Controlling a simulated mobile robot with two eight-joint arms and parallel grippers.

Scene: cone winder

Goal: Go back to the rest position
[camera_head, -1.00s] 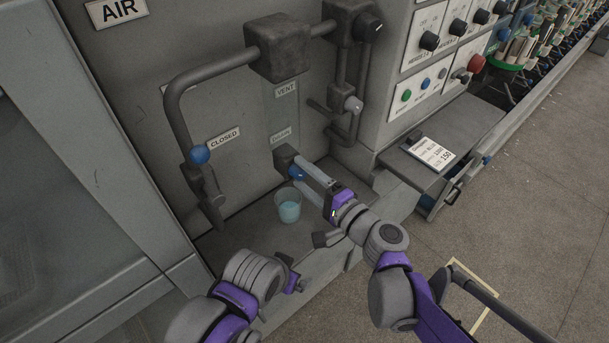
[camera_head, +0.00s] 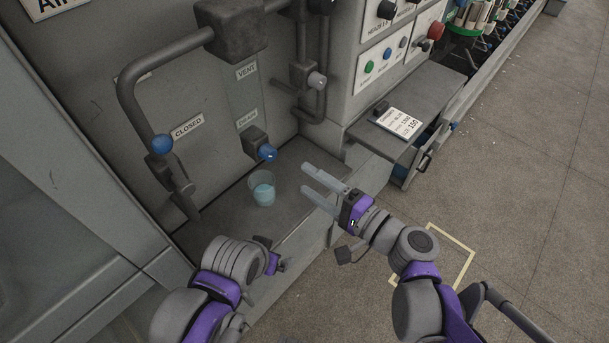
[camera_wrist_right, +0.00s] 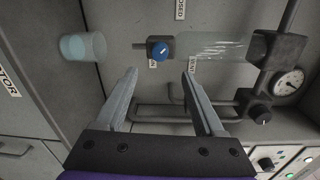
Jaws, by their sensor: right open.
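My right gripper (camera_head: 317,184) is open and empty, in front of the grey machine and to the right of the drain valve. In the right wrist view its two fingers (camera_wrist_right: 158,85) stand apart with nothing between them. The blue drain knob (camera_head: 267,153) is on the machine's front, clear of the fingers; it also shows in the right wrist view (camera_wrist_right: 159,51). A clear cup (camera_head: 262,188) with pale blue liquid stands upright on the ledge below the knob. My left arm comes in at the lower left; its gripper (camera_head: 284,264) is small and partly hidden, its jaws unclear.
A shelf with a label card (camera_head: 402,123) juts out at the right, below the button panel (camera_head: 385,62). A blue valve handle (camera_head: 162,145) sits at the left by the CLOSED label. Open floor (camera_head: 530,200) lies to the right, with a marked outline (camera_head: 455,240).

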